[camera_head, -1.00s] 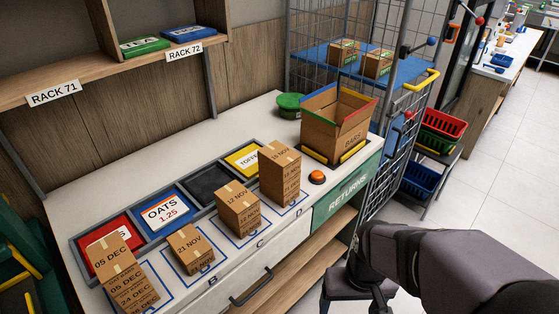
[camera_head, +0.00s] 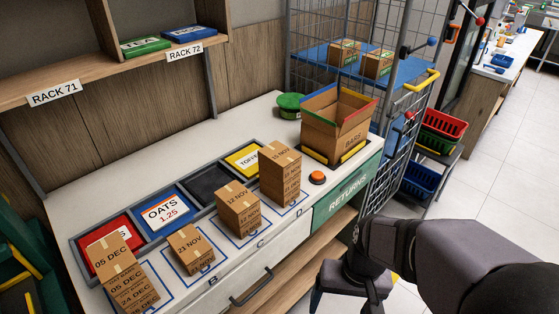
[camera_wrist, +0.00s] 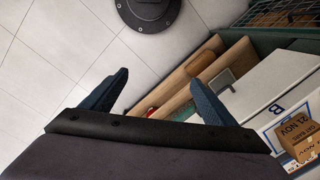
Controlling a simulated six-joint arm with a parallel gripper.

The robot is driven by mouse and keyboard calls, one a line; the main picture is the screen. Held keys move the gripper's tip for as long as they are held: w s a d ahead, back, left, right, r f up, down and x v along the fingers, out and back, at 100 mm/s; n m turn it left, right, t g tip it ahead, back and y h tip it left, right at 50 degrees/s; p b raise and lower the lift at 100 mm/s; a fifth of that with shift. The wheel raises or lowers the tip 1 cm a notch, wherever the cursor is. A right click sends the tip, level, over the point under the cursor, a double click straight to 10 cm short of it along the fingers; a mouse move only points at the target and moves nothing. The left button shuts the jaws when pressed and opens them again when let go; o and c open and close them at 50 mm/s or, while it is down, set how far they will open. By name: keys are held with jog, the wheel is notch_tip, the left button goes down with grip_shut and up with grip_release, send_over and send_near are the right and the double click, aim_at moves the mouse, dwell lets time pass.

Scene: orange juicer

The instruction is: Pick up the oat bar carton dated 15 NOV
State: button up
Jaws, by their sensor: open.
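The carton whose top label appears to read 15 NOV (camera_head: 281,156) tops the tall stack at the right end of the counter row, near mark D. Other brown cartons stand left of it: 12 NOV (camera_head: 236,194), 21 NOV (camera_head: 189,239) and a stack topped by 05 DEC (camera_head: 112,256). Their smaller print is hard to read. My gripper (camera_wrist: 158,78) is open and empty over the floor in front of the counter. The 21 NOV carton also shows at the lower right of the wrist view (camera_wrist: 294,128). In the head view my fingertips cannot be made out clearly.
An open brown box (camera_head: 335,134) and an orange button (camera_head: 317,177) are right of the stacks. Sunken trays, including a blue OATS one (camera_head: 163,212), lie behind. A wire cage (camera_head: 385,185) stands at the counter's right end. A drawer handle (camera_head: 251,287) projects from the front.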

jog(key=w+a+r+m+y, duration=0.2)
jog(key=w+a+m+y, duration=0.4)
jog(key=a, duration=0.4)
jog(key=m+t+y+b, duration=0.3)
jog(key=m+t+y, duration=0.3)
jog(key=m+t, duration=1)
send_near(270, 151)
jog(key=w+m+g, duration=0.1)
jog(key=w+r+m+g, duration=0.1)
jog(key=w+a+g, duration=0.1)
jog(key=w, duration=0.1)
jog(key=shift+w+r+m, duration=0.1)
jog(key=shift+r+m, duration=0.05)
jog(key=shift+m, duration=0.25)
jog(key=shift+a+f+m, duration=0.1)
jog(key=shift+f+m, duration=0.25)
jog(key=shift+m, duration=0.05)
jog(key=shift+w+a+r+p, duration=0.1)
jog(key=shift+w+a+p, duration=0.25)
jog(key=shift+a, duration=0.1)
jog(key=shift+w+a, duration=0.35)
jog(key=shift+w, duration=0.05)
jog(key=shift+w+a+r+p, duration=0.1)
jog(key=shift+w+a+p, duration=0.25)
jog(key=shift+p, duration=0.25)
jog(key=shift+p+x, duration=0.9)
jog(key=shift+x, duration=1.15)
